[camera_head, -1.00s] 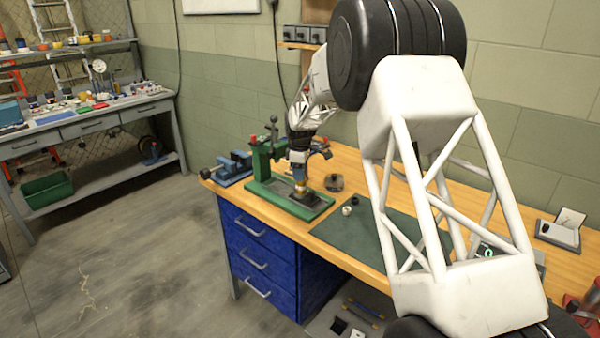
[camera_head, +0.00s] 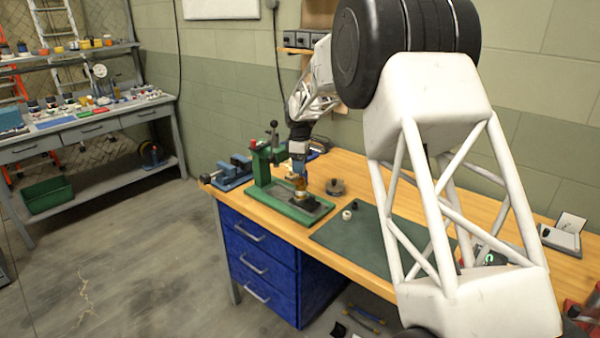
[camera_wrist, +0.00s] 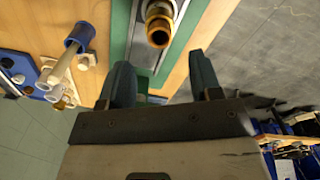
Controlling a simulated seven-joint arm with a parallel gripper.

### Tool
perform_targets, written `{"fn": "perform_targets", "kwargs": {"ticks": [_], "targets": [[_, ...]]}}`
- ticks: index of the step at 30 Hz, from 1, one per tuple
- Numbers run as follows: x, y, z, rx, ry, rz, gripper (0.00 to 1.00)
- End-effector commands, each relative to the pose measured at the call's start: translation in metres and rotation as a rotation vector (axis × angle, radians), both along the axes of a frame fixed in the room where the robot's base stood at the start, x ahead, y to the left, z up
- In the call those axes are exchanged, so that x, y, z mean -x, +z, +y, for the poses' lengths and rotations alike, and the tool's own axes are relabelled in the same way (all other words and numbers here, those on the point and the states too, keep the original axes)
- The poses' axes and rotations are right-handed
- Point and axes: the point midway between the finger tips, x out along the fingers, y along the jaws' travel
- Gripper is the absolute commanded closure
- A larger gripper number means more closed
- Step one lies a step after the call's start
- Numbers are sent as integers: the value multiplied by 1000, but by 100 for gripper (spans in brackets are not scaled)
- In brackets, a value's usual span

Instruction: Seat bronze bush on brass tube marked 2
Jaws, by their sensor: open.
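A brass-coloured tubular part (camera_head: 301,193) stands upright on the green press base (camera_head: 322,209). It also shows in the wrist view (camera_wrist: 159,24), end-on, as a bright ring with a dark bore over a wider collar. I cannot tell which part of it is bush and which is tube, and no number is legible. My gripper (camera_head: 300,178) is over this part in the head view. In the wrist view my gripper (camera_wrist: 161,65) has two dark teal fingers spread apart, with nothing between their tips. The brass part lies beyond the fingertips, roughly in line with the gap.
A blue vise (camera_head: 232,172) stands left of the press. A dark round part (camera_head: 335,186) and a small white ring (camera_head: 347,215) lie to the right, the ring on a green mat (camera_head: 370,238). The mat's middle is clear. The press column (camera_head: 261,163) rises beside my gripper.

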Motion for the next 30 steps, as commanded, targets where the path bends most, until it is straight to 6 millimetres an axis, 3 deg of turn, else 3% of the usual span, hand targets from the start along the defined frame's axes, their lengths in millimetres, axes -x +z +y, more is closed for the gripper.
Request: {"fn": "perform_targets", "kwargs": {"ticks": [9, 30], "targets": [[0, 25, 0, 0, 0, 0, 42], [0, 25, 0, 0, 0, 0, 42]]}}
